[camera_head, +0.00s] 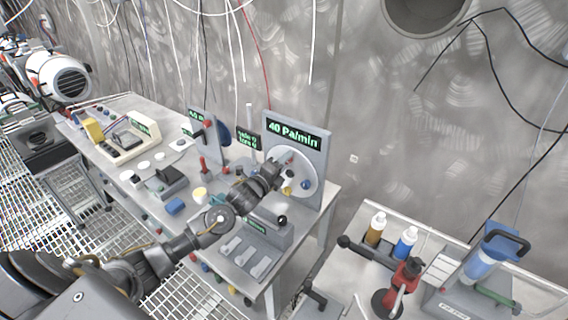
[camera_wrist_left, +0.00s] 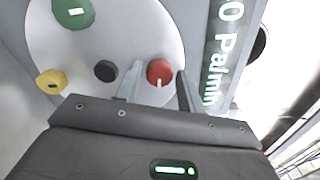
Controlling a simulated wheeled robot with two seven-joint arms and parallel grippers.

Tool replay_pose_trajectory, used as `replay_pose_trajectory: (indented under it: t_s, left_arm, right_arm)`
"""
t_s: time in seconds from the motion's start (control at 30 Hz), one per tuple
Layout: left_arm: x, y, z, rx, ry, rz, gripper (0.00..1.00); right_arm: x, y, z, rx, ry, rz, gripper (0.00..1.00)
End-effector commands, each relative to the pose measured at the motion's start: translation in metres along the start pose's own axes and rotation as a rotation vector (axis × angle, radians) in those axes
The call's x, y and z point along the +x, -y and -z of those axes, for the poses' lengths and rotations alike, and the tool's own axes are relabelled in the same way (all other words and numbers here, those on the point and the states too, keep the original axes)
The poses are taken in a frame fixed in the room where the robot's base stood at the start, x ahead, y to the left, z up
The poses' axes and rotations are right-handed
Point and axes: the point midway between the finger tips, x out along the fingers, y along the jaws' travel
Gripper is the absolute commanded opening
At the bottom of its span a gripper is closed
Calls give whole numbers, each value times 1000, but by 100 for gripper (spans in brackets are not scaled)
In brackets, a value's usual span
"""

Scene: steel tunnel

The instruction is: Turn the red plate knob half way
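The red knob (camera_wrist_left: 160,72) sits on a round pale plate (camera_wrist_left: 110,25) on an upright grey panel. Its white mark points toward the bottom of the wrist picture. A black knob (camera_wrist_left: 106,71), a yellow knob (camera_wrist_left: 51,81) and a green knob (camera_wrist_left: 73,11) share the plate. My left gripper (camera_wrist_left: 158,85) is open, with one finger on each side of the red knob; I cannot tell if they touch it. In the head view my left gripper (camera_head: 276,170) reaches to the plate (camera_head: 302,160) and the red knob is not clearly visible. My right gripper is not in view.
The panel (camera_head: 320,150) reads "40 Pa/min" and stands at the bench's right end. A box with switches (camera_head: 250,252) is close under my left arm. Bottles (camera_head: 405,242) and a red tool (camera_head: 403,280) stand on another bench at right. A wall rises behind.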

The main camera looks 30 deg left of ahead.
Motion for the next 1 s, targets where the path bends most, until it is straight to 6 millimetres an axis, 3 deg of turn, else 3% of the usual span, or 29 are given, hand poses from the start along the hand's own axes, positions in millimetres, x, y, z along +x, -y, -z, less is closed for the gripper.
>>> replay_pose_trajectory:
  t_s: [0.1,0.47,0.8,1.0]
  left_arm:
    - [0,0,0,0,0,0,50]
    - [-9,-3,1,1,-2,-3,50]
    - [-73,-4,2,0,-2,-3,50]
    - [-100,-2,1,0,-2,-1,50]
  right_arm:
    - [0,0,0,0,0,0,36]
    - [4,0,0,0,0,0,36]
    - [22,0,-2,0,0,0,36]
    - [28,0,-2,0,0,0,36]
